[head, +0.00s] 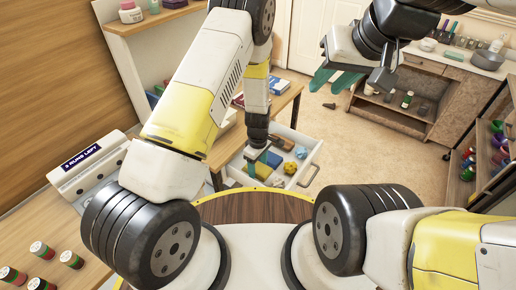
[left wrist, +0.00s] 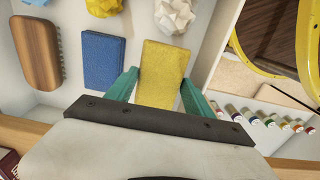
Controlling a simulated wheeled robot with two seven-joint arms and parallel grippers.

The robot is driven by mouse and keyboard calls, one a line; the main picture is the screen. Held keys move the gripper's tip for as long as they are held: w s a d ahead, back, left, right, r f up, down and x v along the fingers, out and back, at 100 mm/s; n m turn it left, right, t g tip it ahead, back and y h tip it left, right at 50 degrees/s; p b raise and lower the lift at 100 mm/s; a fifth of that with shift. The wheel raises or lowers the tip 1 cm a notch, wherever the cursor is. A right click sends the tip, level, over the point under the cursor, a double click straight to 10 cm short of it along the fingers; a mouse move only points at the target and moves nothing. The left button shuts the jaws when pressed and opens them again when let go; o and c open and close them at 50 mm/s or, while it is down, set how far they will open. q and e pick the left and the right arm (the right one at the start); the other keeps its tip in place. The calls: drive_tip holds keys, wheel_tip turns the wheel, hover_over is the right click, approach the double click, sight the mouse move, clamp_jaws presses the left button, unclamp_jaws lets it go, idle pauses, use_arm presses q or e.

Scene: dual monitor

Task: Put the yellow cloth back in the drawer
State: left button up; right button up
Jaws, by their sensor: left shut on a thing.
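The yellow cloth (left wrist: 162,76), a flat rectangle, lies between the teal fingers of my left gripper (left wrist: 158,95) in the left wrist view, one finger on each side. In the head view my left gripper (head: 262,161) points down into the open white drawer (head: 311,172), and a bit of the yellow cloth (head: 263,172) shows beside its fingers. Whether the cloth touches the drawer floor I cannot tell. The drawer also shows in the left wrist view (left wrist: 211,45). My right gripper (head: 335,79) is raised over the floor, its teal fingers apart and empty.
The drawer also holds a blue cloth (left wrist: 103,61), a brown brush (left wrist: 40,52), a yellow crumpled piece (left wrist: 104,7) and a white crumpled piece (left wrist: 174,14). A round wooden top with a yellow rim (head: 256,207) stands in front. Several small cylinders (head: 40,250) stand at the left.

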sight(258, 167)
use_arm(q)
drive_tip(key=shift+f, duration=1.65)
drive_tip(key=shift+f, duration=0.15)
drive_tip(key=o, duration=1)
drive_tip(key=shift+o, duration=0.2)
